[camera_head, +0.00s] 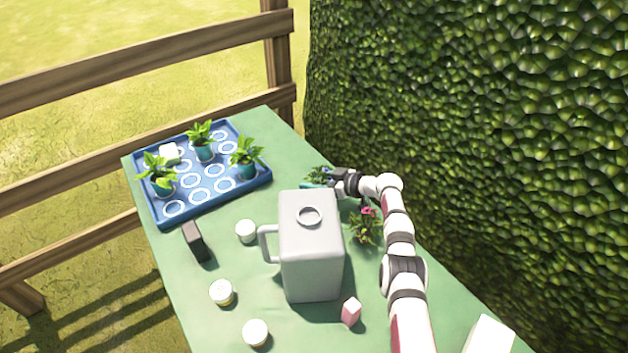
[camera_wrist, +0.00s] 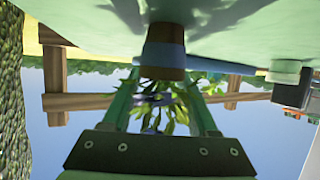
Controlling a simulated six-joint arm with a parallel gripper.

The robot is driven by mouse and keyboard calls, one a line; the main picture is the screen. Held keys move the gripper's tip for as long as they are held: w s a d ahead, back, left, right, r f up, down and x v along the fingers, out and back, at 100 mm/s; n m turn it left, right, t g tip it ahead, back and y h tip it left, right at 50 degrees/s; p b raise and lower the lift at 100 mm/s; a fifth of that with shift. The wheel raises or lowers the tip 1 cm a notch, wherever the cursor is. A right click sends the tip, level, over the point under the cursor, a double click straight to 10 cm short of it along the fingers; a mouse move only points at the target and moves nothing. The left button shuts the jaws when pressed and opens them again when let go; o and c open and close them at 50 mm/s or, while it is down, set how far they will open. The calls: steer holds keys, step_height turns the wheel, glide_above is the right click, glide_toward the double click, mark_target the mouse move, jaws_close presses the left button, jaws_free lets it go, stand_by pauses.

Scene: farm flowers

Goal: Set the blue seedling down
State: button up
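The blue seedling (camera_head: 318,175) is a leafy plant at the far right of the table, beyond the grey jug. My gripper (camera_head: 331,182) is at it, reaching in from the right. In the wrist view, which is upside down, its pot (camera_wrist: 165,52) with a blue band shows between the tips of my two green fingers (camera_wrist: 163,82). The fingers appear closed on the pot, with the leaves and bluish flowers in front of them. The pot base is close to the table; whether it touches I cannot tell.
A blue tray (camera_head: 236,190) with several plants in teal pots stands far left. A grey jug (camera_head: 312,250) stands mid-table, beside a pink-flowered plant (camera_head: 366,228). A hedge borders the right.

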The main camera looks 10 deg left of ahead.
steer(key=shift+d+r, duration=0.2)
steer(key=shift+d, duration=0.25)
steer(key=v, duration=1.1)
steer(key=shift+s, duration=0.15)
steer(key=w+d+r+m+t+h, duration=0.35)
steer(key=w+r+t, duration=0.2)
steer(key=r, duration=0.45)
steer(key=s+d+r+m+t+h, duration=0.2)
steer(key=s+d+r+m+h, duration=0.3)
steer(key=d+r+m+h, duration=0.45)
steer(key=s+d+f+m+g+h, duration=0.15)
steer(key=s+m+g, duration=0.55)
steer(key=s, duration=2.5)
steer(key=s+a+f+g+y, duration=0.1)
steer(key=s+a+g+y, duration=0.1)
steer(key=s, duration=0.6)
steer(key=s+a+f+n+g+y, duration=0.1)
steer(key=s+a+f+g+y, duration=0.1)
steer(key=s+a+g, duration=0.2)
steer(key=s, duration=0.3)
steer(key=shift+s+a, duration=0.2)
steer(key=shift+s, duration=0.2)
